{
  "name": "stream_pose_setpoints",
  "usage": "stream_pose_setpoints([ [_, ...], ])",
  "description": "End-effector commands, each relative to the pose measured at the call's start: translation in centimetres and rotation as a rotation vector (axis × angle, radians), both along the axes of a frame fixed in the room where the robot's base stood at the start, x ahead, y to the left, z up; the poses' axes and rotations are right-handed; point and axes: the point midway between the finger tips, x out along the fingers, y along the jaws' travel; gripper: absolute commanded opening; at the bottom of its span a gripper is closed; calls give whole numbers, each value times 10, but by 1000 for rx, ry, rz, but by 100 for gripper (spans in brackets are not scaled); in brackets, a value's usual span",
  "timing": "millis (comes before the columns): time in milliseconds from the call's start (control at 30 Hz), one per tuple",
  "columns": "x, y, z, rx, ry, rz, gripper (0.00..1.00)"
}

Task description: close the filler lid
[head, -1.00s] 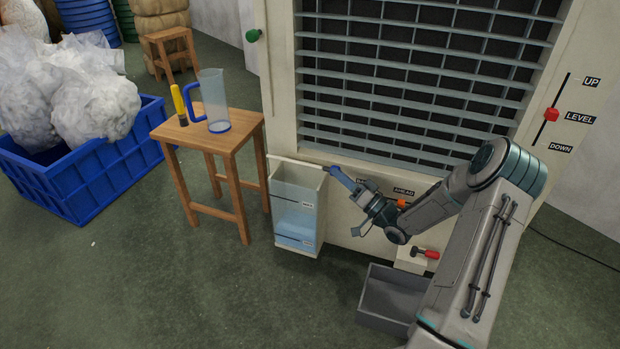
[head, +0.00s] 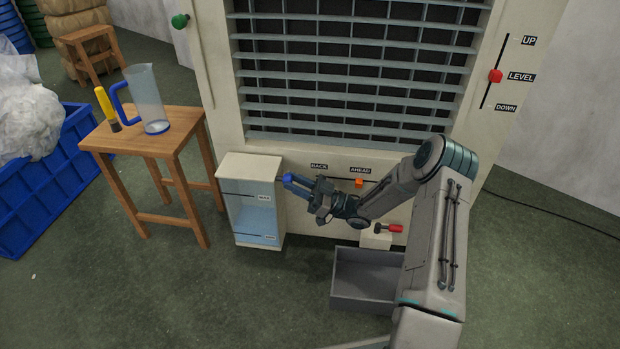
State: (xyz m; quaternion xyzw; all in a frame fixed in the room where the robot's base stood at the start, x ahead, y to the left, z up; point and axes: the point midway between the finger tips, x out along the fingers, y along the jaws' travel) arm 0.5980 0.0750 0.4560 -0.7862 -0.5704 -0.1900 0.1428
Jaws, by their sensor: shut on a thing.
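The filler (head: 258,215) is a cream box with a clear, level-marked front and pale blue liquid inside, low against the machine. Its cream lid (head: 249,167) lies flat across the top, covering the opening. A blue tab (head: 288,177) sticks out at the lid's right edge. My gripper (head: 297,182) is at that tab, to the right of the box, and is shut on it. The fingers partly hide the tab, and any small gap under the lid is too small to tell.
A wooden stool (head: 150,140) with a clear jug (head: 147,98) and a yellow-handled tool (head: 107,106) stands left of the filler. A grey open bin (head: 362,285) is on the floor below my arm. An orange lever (head: 359,183) and a red handle (head: 390,228) are close to my arm.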

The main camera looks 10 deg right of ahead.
Motion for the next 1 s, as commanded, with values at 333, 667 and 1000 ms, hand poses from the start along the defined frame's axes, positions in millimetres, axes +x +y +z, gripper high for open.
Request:
stream_pose_setpoints([
  [333,-2,8,-4,-9,-22,16,0],
  [667,-2,9,-4,-10,-19,16,48],
  [1000,-2,4,-5,-9,-20,16,48],
])
